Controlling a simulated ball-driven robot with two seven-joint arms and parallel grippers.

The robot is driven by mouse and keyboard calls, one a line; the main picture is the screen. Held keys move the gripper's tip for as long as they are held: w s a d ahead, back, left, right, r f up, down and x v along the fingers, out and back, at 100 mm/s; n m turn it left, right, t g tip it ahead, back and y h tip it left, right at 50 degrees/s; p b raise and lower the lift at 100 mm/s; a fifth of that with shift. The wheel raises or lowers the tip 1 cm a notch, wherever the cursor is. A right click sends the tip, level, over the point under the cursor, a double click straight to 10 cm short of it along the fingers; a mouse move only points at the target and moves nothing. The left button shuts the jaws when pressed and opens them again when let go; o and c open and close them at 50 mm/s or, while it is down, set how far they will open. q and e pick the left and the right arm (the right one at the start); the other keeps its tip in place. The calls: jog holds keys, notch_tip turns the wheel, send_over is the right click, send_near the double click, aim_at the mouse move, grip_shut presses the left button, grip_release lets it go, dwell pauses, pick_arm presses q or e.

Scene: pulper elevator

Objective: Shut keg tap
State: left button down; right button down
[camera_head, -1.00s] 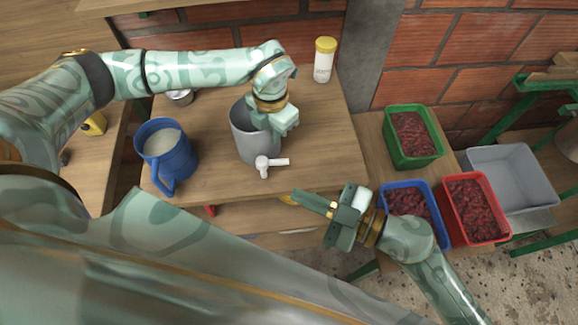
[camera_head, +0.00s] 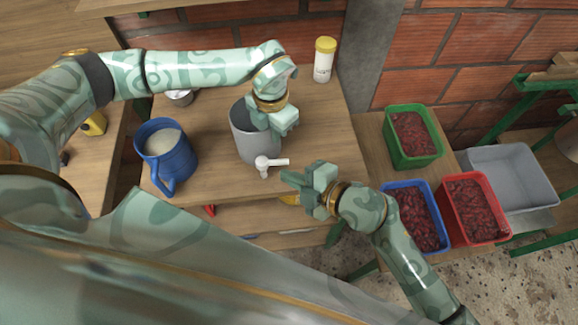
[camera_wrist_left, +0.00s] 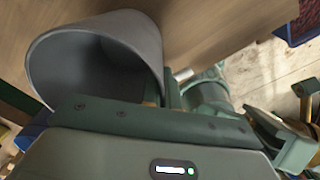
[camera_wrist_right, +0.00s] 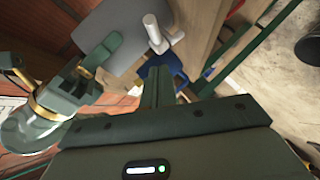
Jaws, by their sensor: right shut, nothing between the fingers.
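The keg is a grey open-topped cylinder (camera_head: 247,140) standing on the wooden table; it also shows in the left wrist view (camera_wrist_left: 95,60) and the right wrist view (camera_wrist_right: 113,42). Its white tap (camera_head: 263,166) is low on the near side, with the lever pointing right in the head view; the tap also shows in the right wrist view (camera_wrist_right: 154,38). My left gripper (camera_head: 272,122) is at the keg's right rim, apparently shut on its wall. My right gripper (camera_head: 288,178) is shut and empty, just right of and nearer than the lever, seemingly apart from it.
A blue jug (camera_head: 168,160) with pale contents stands left of the keg. A white bottle with a yellow lid (camera_head: 324,62) stands at the back. Green (camera_head: 413,158), blue (camera_head: 436,246) and red (camera_head: 502,237) crates and a grey bin (camera_head: 520,192) are at the right. The table right of the keg is clear.

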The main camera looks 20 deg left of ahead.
aim_at(284, 161)
jog(key=shift+w+a+f, duration=0.5)
jog(key=shift+w+f, duration=0.15)
jog(key=shift+w, duration=0.1)
jog(key=shift+w+a+f, duration=0.5)
jog(key=shift+w+f, duration=0.1)
jog(key=shift+w, duration=0.15)
jog(key=shift+w+a+f, duration=0.2)
jog(key=shift+w, duration=0.7)
jog(key=shift+s, duration=0.1)
jog(key=shift+s, duration=0.75)
jog(key=shift+s+d+r, duration=0.25)
jog(key=shift+s+d, duration=0.05)
jog(key=shift+s, duration=0.1)
jog(key=r+v, duration=0.1)
jog(key=v, duration=1.1)
